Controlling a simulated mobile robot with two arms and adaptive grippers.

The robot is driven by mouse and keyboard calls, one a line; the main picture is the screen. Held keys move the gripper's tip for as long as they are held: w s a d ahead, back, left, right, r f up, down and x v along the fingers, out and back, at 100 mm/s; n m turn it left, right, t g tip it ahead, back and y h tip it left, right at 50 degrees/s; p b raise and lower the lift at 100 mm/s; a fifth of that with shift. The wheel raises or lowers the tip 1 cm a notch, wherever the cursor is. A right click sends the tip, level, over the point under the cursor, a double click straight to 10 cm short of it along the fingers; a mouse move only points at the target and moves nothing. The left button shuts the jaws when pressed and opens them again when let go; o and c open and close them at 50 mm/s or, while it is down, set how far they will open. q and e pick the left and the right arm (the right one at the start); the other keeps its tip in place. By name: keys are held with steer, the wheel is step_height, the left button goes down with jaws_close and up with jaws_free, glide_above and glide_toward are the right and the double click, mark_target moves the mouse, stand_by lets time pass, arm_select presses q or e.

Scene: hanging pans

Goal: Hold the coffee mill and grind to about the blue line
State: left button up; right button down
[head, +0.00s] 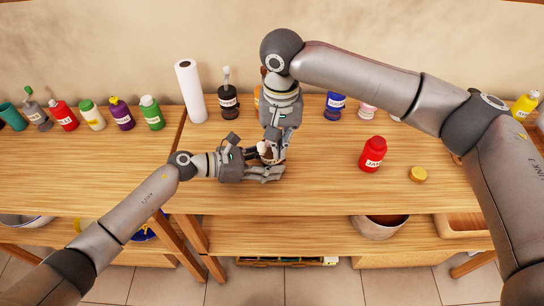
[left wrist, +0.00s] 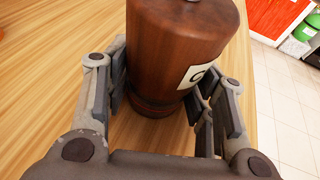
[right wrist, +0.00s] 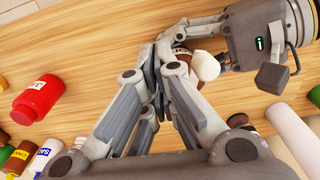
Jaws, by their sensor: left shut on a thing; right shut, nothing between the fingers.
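The coffee mill (left wrist: 180,50) is a brown wooden body with a white label, standing on the table in the left wrist view. My left gripper (head: 272,173) is shut around its lower body. In the head view the mill is mostly hidden by my two grippers. My right gripper (head: 274,150) is above and beside the mill's top, its fingers together and empty. In the right wrist view, its fingertips (right wrist: 162,58) are close to a white knob (right wrist: 205,66) at the mill; whether they touch cannot be told. No blue line is visible.
A red jar (head: 373,154) and a yellow lid (head: 418,174) stand on the wooden table (head: 330,190) to the right. A paper roll (head: 190,92) and a dark bottle (head: 228,103) stand behind. Several coloured bottles line the back left. The table's front edge is close below my left gripper.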

mark_target(261, 142)
steer(key=shift+s+a, duration=0.1)
steer(key=shift+a, duration=0.5)
stand_by(0.5)
steer(key=shift+a, duration=0.3)
steer(key=shift+a, duration=0.4)
steer(key=shift+w+a, duration=0.2)
stand_by(0.6)
steer(key=shift+w+a, duration=0.15)
steer(key=shift+a, duration=0.15)
steer(key=shift+w+a, duration=0.1)
steer(key=shift+a, duration=0.1)
stand_by(0.3)
steer(key=shift+w+a, duration=0.15)
steer(key=shift+a, duration=0.15)
stand_by(0.4)
steer(key=shift+w+a, duration=0.1)
steer(key=shift+w, duration=0.05)
